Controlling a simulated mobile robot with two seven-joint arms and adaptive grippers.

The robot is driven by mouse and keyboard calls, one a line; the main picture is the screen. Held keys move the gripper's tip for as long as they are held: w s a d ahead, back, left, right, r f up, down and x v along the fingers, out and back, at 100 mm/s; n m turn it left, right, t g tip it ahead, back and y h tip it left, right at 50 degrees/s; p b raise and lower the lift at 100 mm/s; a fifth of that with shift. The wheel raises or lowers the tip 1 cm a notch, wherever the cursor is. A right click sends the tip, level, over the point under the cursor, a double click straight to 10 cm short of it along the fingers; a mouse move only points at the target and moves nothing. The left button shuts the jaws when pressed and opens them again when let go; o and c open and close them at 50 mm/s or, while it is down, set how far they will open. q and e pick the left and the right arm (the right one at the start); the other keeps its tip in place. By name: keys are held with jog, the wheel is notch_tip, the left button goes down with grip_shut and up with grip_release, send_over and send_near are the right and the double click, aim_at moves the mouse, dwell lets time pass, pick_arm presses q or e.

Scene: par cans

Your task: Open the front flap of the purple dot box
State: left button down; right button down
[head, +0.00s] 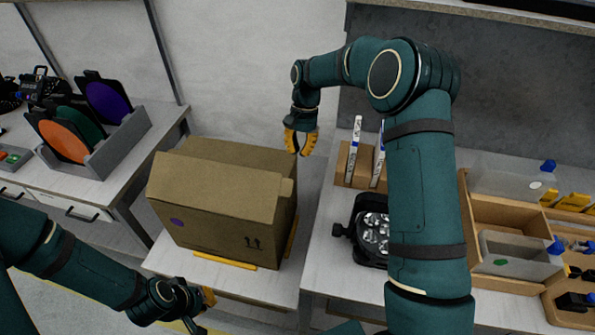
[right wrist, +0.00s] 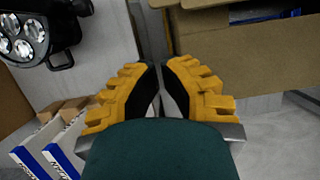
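The cardboard box (head: 205,235) with the purple dot (head: 177,223) stands left of centre in the head view. A broad panel slopes along its near top edge, and I cannot tell whether this front flap is folded in or out. A small flap (head: 287,187) sticks up at its right end. My right gripper (head: 299,154) points down behind the box's right end, apart from it. In the right wrist view its fingertips (right wrist: 160,68) nearly meet with nothing between them, and cardboard (right wrist: 245,50) shows beyond. My left gripper (head: 207,297), partly hidden, is low in front of the box.
The right bench holds a par can light (head: 372,235), white-and-blue cartons (head: 354,150) and wooden bins (head: 510,215). A grey rack (head: 122,140) with coloured discs stands on the left bench. Yellow strips (head: 225,261) edge the box's stand. A wall stands behind.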

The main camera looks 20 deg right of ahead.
pick_arm(q)
jog(key=shift+w+f, duration=0.2)
jog(key=shift+w, duration=0.1)
pick_arm(e)
jog(key=s+a+f, duration=0.2)
jog(key=s+f, duration=0.1)
jog(key=f, duration=0.3)
jog(key=shift+s+a+n, duration=0.3)
jog(key=shift+s, duration=0.1)
jog(key=shift+r+h, duration=0.15)
jog(key=shift+h, duration=0.15)
